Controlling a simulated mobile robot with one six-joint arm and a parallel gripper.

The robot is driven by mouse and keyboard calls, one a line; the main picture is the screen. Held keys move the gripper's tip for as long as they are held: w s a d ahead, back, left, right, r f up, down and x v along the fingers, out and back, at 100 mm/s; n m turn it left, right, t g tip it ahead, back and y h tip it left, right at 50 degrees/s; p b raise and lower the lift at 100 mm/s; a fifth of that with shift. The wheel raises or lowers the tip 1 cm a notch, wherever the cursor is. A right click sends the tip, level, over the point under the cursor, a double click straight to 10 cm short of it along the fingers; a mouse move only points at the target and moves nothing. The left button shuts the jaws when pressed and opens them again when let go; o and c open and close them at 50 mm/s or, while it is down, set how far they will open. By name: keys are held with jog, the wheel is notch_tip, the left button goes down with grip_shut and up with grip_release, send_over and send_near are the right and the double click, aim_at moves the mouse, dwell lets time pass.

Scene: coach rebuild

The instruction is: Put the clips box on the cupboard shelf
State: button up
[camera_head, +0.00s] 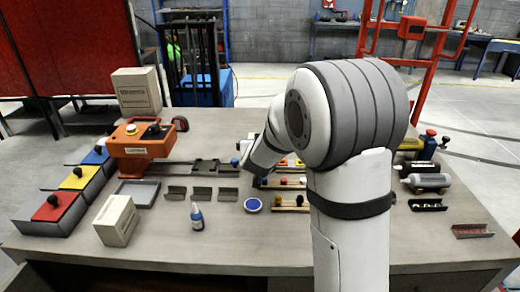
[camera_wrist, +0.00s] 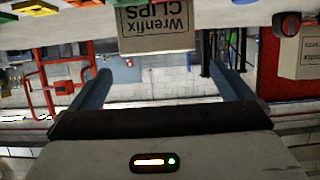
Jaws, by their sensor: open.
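The clips box (camera_wrist: 155,30), a tan carton lettered "Wrenfix CLIPS", stands upside down in the picture at the top middle of the wrist view. My gripper (camera_wrist: 160,72) is open, its two blue-grey fingers spread wide. The box shows beyond the gap between the fingertips, and nothing is between them. I cannot identify the cupboard shelf in either view.
The workbench (camera_head: 160,258) holds an orange machine (camera_head: 143,148), a larger carton (camera_head: 137,92), a small pale box (camera_head: 116,221) and a blue bottle (camera_head: 197,217). A red frame (camera_head: 427,75) stands behind at right.

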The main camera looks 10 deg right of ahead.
jog(key=p+x, duration=0.1)
jog(key=x, duration=1)
jog(key=shift+d+p, duration=0.1)
jog(key=shift+p, duration=0.25)
jog(key=shift+r, duration=0.1)
jog(key=shift+c, duration=0.2)
jog(key=c, duration=1.2)
